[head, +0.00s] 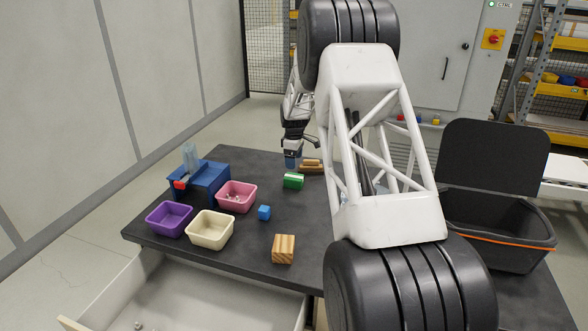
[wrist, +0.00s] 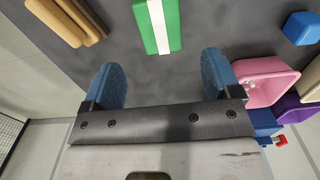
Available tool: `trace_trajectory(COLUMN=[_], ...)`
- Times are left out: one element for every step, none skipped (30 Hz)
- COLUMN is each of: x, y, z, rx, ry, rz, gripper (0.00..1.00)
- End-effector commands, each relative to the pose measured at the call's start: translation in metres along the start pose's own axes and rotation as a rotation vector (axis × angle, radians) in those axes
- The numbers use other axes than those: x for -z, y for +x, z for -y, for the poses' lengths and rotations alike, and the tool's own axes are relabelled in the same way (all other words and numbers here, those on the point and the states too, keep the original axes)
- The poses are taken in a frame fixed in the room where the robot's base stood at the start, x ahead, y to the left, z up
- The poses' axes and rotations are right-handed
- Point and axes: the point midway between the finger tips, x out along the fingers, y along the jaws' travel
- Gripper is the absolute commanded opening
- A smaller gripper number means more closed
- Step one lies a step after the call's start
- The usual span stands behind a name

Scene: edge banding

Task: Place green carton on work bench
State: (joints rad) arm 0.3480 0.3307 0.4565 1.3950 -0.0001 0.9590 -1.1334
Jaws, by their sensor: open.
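The green carton (head: 293,181), a small green box with a white stripe, lies on the dark work bench (head: 240,252) near its back edge. In the wrist view the carton (wrist: 157,25) is at the top centre, ahead of and apart from my fingertips. My gripper (wrist: 162,75) is open and empty, with its two blue fingers spread and bare bench between them. In the head view my gripper (head: 292,161) is small, just behind the carton, and partly hidden by its own wrist.
Pink (head: 236,196), purple (head: 169,219) and cream (head: 210,230) bins stand left, beside a blue device (head: 205,181). A blue cube (head: 264,212), a wooden block (head: 284,249) and brown wooden pieces (head: 311,167) lie on the bench. A black lidded bin (head: 497,240) is at right. An open drawer (head: 190,300) is in front.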

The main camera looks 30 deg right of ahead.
Motion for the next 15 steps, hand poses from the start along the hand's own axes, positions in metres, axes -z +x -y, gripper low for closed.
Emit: trace_trajectory(x=[0.0, 0.0, 0.0, 0.0, 0.0, 0.0, 0.0, 0.0, 0.0, 0.0, 0.0, 0.0, 0.0, 0.0, 0.0], y=[-0.008, -0.011, -0.016, -0.018, -0.021, -0.024, -0.026, -0.027, -0.029, -0.03, -0.03, -0.031, -0.032, -0.032, -0.032], z=[0.0, 0.0, 0.0, 0.0, 0.0, 0.0, 0.0, 0.0, 0.0, 0.0, 0.0, 0.0, 0.0, 0.0, 0.0], rx=[-0.002, -0.002, -0.002, -0.001, 0.0, 0.0, 0.0, 0.0, 0.0, 0.0, 0.0, 0.0, 0.0, 0.0, 0.0], ry=[0.0, 0.0, 0.0, 0.0, 0.0, 0.0, 0.0, 0.0, 0.0, 0.0, 0.0, 0.0, 0.0, 0.0, 0.0], rz=[-0.001, -0.001, -0.001, 0.0, 0.0, 0.0, 0.0, 0.0, 0.0, 0.0, 0.0, 0.0, 0.0, 0.0, 0.0], gripper=[0.84, 0.84, 0.84, 0.84, 0.84, 0.84, 0.84, 0.84, 0.84, 0.84, 0.84, 0.84, 0.84, 0.84, 0.84])
